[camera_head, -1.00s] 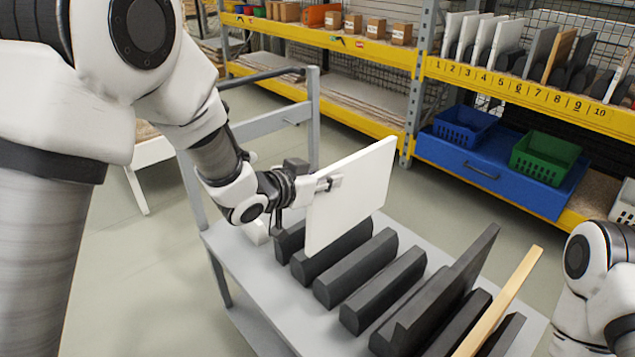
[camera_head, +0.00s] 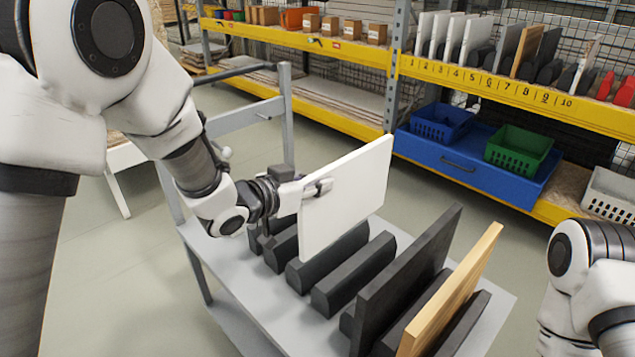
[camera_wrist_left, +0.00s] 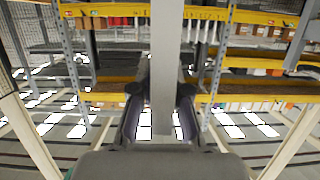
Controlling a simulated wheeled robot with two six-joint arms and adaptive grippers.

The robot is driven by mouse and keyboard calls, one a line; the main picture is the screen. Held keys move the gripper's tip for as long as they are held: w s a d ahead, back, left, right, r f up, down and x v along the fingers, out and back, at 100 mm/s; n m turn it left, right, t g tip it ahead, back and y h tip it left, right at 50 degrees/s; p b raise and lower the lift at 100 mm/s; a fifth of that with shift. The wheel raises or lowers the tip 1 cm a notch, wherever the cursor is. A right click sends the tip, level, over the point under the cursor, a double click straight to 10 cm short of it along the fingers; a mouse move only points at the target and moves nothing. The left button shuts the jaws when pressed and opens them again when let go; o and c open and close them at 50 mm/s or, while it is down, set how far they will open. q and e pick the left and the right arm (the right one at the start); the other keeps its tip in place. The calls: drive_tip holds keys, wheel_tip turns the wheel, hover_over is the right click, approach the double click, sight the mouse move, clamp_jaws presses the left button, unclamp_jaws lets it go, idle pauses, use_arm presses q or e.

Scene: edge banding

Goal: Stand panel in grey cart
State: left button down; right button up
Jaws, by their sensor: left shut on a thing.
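A white panel (camera_head: 352,196) stands upright over the grey cart (camera_head: 262,312), among black padded dividers (camera_head: 330,257) near its left end. My left gripper (camera_head: 318,188) is shut on the panel's left edge. In the left wrist view the panel (camera_wrist_left: 164,70) shows edge-on between the fingers of the gripper (camera_wrist_left: 160,100). I cannot tell whether the panel's lower edge rests on the cart or hangs just above it. My right arm shows at the right edge, but its gripper is out of the picture.
A dark panel (camera_head: 405,283) and a wooden panel (camera_head: 455,292) stand in the cart further right. Behind is a yellow-edged shelf (camera_head: 500,88) with numbered slots holding panels. A blue bin (camera_head: 441,122) and a green bin (camera_head: 518,148) sit below it. Open floor lies between cart and shelf.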

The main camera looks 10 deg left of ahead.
sight(317, 235)
use_arm(q)
wheel_tip(317, 235, down, 11)
drive_tip(key=b, duration=1)
drive_tip(key=shift+r, duration=0.15)
drive_tip(key=shift+f+b, duration=0.7)
drive_tip(key=shift+f, duration=0.6)
drive_tip(key=c, duration=1.1)
unclamp_jaws()
